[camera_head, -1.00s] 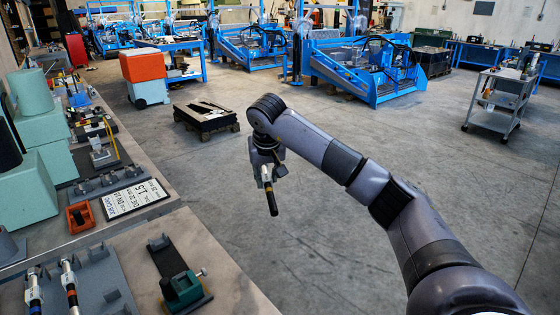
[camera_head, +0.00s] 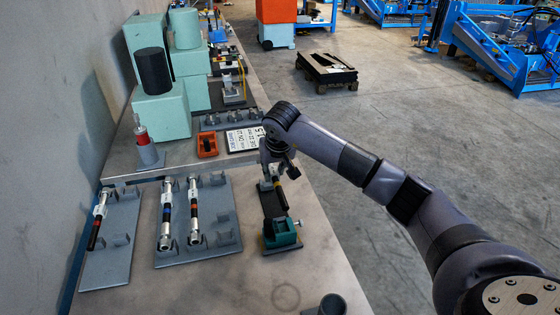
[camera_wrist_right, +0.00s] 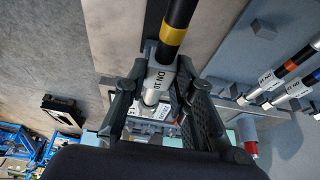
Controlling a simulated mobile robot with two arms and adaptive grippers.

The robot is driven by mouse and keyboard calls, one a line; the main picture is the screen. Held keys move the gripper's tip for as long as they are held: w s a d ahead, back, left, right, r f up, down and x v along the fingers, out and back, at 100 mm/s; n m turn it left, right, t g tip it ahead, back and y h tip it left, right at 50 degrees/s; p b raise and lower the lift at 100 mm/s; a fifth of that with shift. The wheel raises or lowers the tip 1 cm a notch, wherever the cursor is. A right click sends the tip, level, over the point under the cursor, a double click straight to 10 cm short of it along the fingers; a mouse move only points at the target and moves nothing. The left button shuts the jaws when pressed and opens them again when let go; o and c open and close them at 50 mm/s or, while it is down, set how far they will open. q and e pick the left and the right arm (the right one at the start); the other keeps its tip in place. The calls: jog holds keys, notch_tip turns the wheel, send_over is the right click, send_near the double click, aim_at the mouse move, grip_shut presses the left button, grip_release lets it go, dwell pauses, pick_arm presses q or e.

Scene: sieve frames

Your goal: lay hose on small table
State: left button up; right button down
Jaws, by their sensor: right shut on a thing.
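My right gripper (camera_head: 274,165) is shut on a hose (camera_head: 280,189), a short dark tube with a yellow band and a pale end fitting. In the right wrist view the jaws (camera_wrist_right: 160,100) clasp the labelled pale fitting, and the dark hose (camera_wrist_right: 181,22) runs away from them. In the head view the hose appears over a dark plate with a green vise (camera_head: 280,233) on the near grey table (camera_head: 315,252). I cannot tell whether it touches anything there. My left gripper is not in view. I cannot tell which surface is the small table.
Left of the vise, a grey rack (camera_head: 213,243) holds two hoses, and another rack (camera_head: 112,267) holds one. An orange block (camera_head: 207,146) and a white label plate (camera_head: 243,139) lie behind. Turquoise blocks (camera_head: 162,117) stand at the back left. Open floor (camera_head: 400,130) lies right.

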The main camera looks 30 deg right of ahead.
dwell(0.4)
jog(key=shift+f+b, duration=0.25)
jog(key=shift+b, duration=0.15)
jog(key=b, duration=0.5)
send_over(275, 210)
jog(key=w, duration=0.1)
jog(key=f, duration=0.5)
jog(key=shift+d+f, duration=0.2)
jog(key=shift+f, duration=0.15)
jog(key=shift+f+b, duration=0.95)
jog(key=shift+f, duration=0.35)
jog(key=shift+f+b, duration=0.6)
jog(key=shift+b, duration=0.05)
jog(key=shift+s+a, duration=0.2)
jog(key=shift+s, duration=0.35)
jog(key=c, duration=1.2)
grip_release()
jog(key=shift+c, duration=0.2)
